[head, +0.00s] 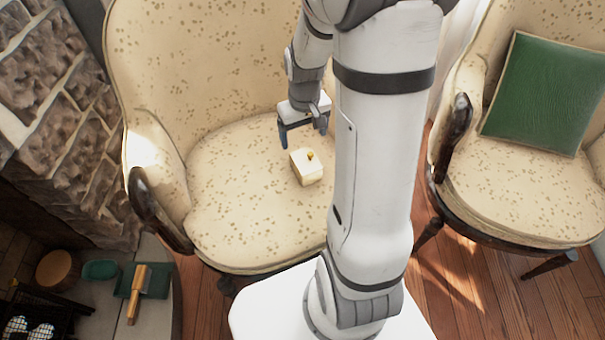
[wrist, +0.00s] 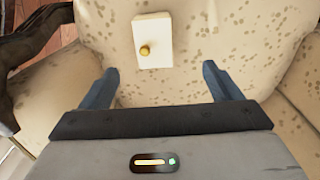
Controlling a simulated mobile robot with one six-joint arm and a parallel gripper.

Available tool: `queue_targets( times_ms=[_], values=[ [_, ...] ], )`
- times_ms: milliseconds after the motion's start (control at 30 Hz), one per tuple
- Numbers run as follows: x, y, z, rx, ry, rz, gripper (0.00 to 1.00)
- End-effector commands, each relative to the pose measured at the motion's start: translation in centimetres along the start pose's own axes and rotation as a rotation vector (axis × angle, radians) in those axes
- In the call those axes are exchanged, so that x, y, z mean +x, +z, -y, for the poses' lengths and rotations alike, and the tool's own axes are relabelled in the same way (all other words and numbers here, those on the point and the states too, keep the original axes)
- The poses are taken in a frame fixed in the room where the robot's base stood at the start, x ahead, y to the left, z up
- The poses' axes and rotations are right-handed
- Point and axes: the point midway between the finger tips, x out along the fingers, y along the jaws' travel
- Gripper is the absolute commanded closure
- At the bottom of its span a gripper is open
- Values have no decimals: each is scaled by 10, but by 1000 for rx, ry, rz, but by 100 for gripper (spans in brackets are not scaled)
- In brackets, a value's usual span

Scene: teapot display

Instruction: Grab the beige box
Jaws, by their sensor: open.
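The beige box (head: 307,167) rests on the seat of the speckled cream armchair (head: 235,200). It is small and pale, with a round gold knob on it. In the wrist view the box (wrist: 154,36) lies beyond the fingertips, a little left of the middle between them. My gripper (head: 304,141) is open and empty, above the seat and just behind the box in the head view. Its two blue-grey fingers (wrist: 160,75) are spread wide in the wrist view. The box stands apart from both fingers.
The armchair's dark wooden arm (head: 158,212) is left of the seat and its back rises behind. A second armchair with a green cushion (head: 545,95) stands at the right. A stone wall (head: 55,110) and a ledge with small items are at the left.

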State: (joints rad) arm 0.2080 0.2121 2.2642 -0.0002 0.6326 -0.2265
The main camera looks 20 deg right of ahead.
Motion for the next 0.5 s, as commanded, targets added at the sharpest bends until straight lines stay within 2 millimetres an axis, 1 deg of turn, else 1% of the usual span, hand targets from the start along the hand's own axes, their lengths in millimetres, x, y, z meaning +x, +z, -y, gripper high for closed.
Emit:
queue_targets(
  times_ms=[33, 100, 200, 500],
  values=[
    [30, -1, -3, 1, -2, 10, 15],
    [48, -3, -6, 1, -4, 19, 15],
    [65, -5, -10, 0, -6, 27, 15],
    [96, -5, -11, -2, -8, 34, 15]
  ],
)
